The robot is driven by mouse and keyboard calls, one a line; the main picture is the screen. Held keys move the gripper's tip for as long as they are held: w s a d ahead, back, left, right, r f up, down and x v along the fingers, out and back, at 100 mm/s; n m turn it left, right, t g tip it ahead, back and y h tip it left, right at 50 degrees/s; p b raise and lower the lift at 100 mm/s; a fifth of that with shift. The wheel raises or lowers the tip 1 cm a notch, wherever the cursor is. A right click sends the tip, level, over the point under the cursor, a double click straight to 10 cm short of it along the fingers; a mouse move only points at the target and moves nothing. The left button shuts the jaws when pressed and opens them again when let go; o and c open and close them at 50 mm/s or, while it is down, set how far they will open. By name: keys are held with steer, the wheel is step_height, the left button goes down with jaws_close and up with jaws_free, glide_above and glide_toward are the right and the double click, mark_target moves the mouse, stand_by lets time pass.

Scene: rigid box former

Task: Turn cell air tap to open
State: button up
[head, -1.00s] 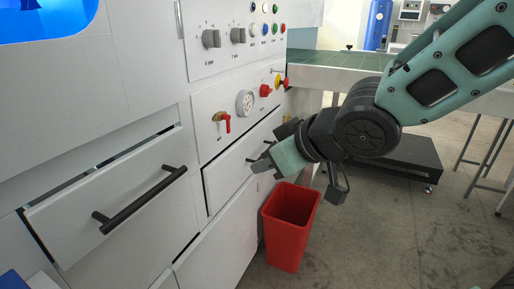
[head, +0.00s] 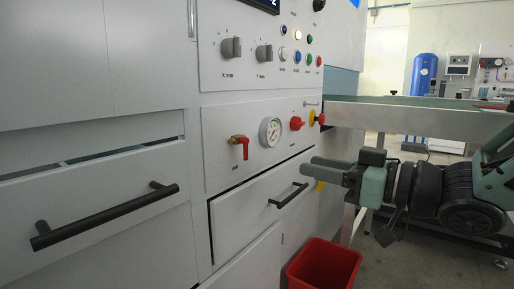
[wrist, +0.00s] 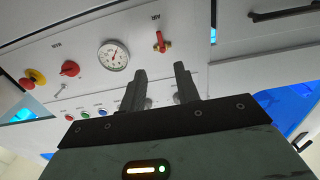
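The cell air tap (head: 242,143) sits on the lower white panel, left of the gauge, with a brass body and a red lever hanging down. In the wrist view, which is turned over, the tap (wrist: 161,41) shows beyond my fingertips with its lever pointing up the picture. My gripper (head: 310,167) is right of the tap and lower in the head view, in front of the panel's right part, pointing left. In the wrist view my gripper (wrist: 160,75) has its two fingers apart with nothing between them. It does not touch the tap.
A pressure gauge (head: 270,131), a red knob (head: 296,123) and a red-and-yellow emergency stop (head: 317,118) are right of the tap. Drawer handles (head: 288,196) stick out below. A red bin (head: 323,265) stands on the floor below my gripper.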

mark_target(247, 152)
steer(key=p+x, duration=0.9)
steer(key=x, duration=0.5)
jaws_close()
